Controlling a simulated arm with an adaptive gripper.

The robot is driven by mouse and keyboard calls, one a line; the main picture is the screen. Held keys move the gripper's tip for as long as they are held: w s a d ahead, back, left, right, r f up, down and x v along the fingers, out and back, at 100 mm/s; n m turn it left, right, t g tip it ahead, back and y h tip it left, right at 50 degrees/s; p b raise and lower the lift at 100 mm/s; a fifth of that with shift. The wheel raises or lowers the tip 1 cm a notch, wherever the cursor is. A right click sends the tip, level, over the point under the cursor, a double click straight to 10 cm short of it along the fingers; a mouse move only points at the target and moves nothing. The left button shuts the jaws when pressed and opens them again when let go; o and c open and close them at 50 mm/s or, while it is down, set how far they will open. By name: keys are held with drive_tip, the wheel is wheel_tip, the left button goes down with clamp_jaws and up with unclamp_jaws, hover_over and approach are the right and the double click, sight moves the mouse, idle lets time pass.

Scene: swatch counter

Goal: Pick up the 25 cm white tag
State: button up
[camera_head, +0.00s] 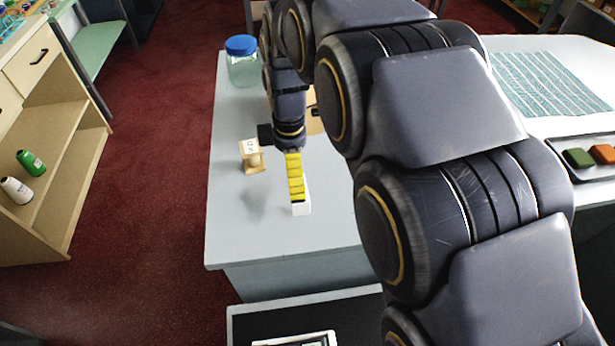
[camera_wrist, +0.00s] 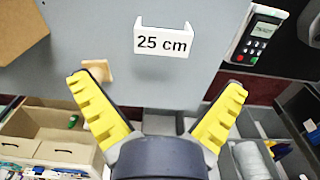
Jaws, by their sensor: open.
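The white 25 cm tag (camera_wrist: 163,41) is upright in the wrist view, its black lettering facing the camera. It lies beyond my fingertips, about midway between them in the picture. In the head view a white piece, apparently the tag (camera_head: 301,209), shows at the lower end of my yellow finger, which partly hides it. My gripper (camera_wrist: 158,82) is open, its two yellow ribbed fingers spread wide with nothing between them. In the head view my gripper (camera_head: 296,180) hangs over the grey counter; I cannot tell whether it touches the tag.
A small wooden stand with a white label (camera_head: 251,155) is left of my gripper. A blue-lidded jar (camera_head: 242,62) stands farther back. A card reader (camera_wrist: 255,36) and a cardboard box (camera_wrist: 18,30) flank the tag in the wrist view. The counter's near left (camera_head: 235,235) is clear.

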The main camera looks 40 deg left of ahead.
sight(301, 208)
drive_tip(key=f, duration=0.4)
drive_tip(key=d+f, duration=0.1)
drive_tip(key=f, duration=0.1)
drive_tip(key=shift+w, duration=0.3)
drive_tip(key=c, duration=0.9)
